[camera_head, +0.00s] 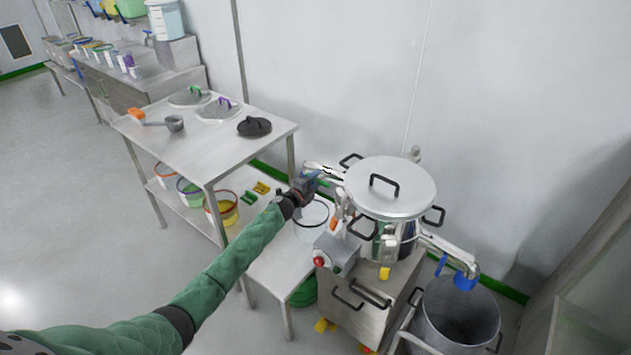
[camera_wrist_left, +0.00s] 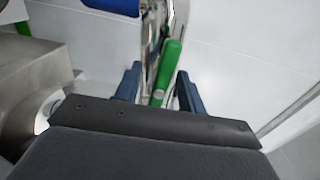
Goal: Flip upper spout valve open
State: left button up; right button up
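The granulator's upper spout (camera_head: 326,170) sticks out to the left from the lidded steel vessel (camera_head: 405,205). In the left wrist view the spout is a shiny metal pipe with a green valve lever (camera_wrist_left: 168,66) beside it. My left gripper (camera_head: 312,180) is at this spout. In the left wrist view its two blue fingers (camera_wrist_left: 158,82) are apart, with the lower part of the green lever between them. Gaps show on both sides, so I see no firm grip. The lever's pivot is partly hidden. My right gripper is in neither view.
A lower spout with a blue part (camera_head: 465,280) points right over a grey drum (camera_head: 455,318). A control box with a red button (camera_head: 335,252) sits below the vessel. A steel table (camera_head: 205,145) with lids and a scoop stands left. A wall is close behind.

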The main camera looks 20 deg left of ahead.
aim_at(314, 181)
pick_arm(q)
jog(key=shift+s, duration=0.15)
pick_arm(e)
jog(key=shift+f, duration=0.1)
pick_arm(q)
jog(key=shift+s+a+f, duration=0.1)
jog(key=shift+s+a, duration=0.1)
jog(key=b+v, duration=0.2)
jog(key=v, duration=0.3)
jog(key=shift+s+a, duration=0.1)
jog(key=shift+s, duration=0.2)
jog(key=shift+s+a, duration=0.2)
jog(key=shift+s, duration=0.5)
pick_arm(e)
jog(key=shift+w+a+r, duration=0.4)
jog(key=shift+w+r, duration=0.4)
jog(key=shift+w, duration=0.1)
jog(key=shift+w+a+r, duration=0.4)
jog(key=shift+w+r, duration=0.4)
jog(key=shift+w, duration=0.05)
